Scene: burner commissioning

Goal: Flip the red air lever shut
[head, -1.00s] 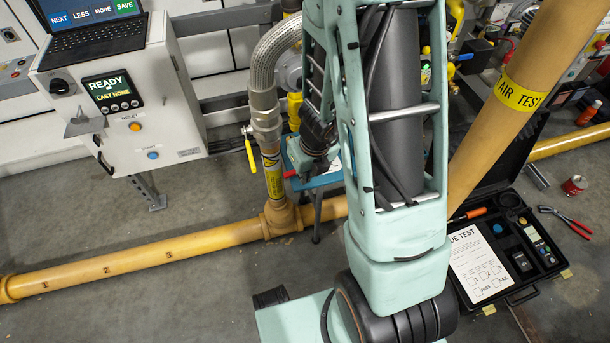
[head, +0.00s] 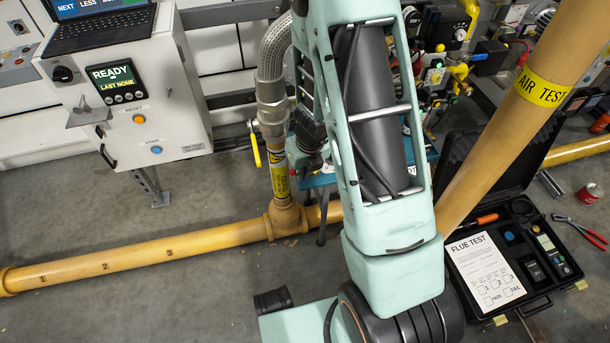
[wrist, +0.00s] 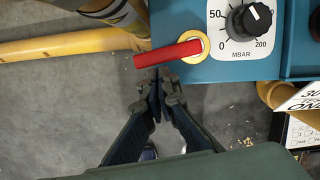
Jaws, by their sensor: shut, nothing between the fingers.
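The red air lever (wrist: 168,54) shows in the wrist view. It sticks out to the left from a round brass fitting (wrist: 196,43) on the blue panel, nearly level, with its free end a little lower. My gripper (wrist: 159,74) is shut and empty. Its fingertips are just below the lever in the picture, near its middle; I cannot tell whether they touch it. In the head view my arm hides the lever and the gripper.
A black dial marked MBAR (wrist: 249,21) sits right of the lever. A yellow pipe (wrist: 70,46) runs on the left. In the head view are a control box (head: 185,110) reading READY, a yellow-handled valve (head: 254,147) and an open FLUE TEST case (head: 520,303).

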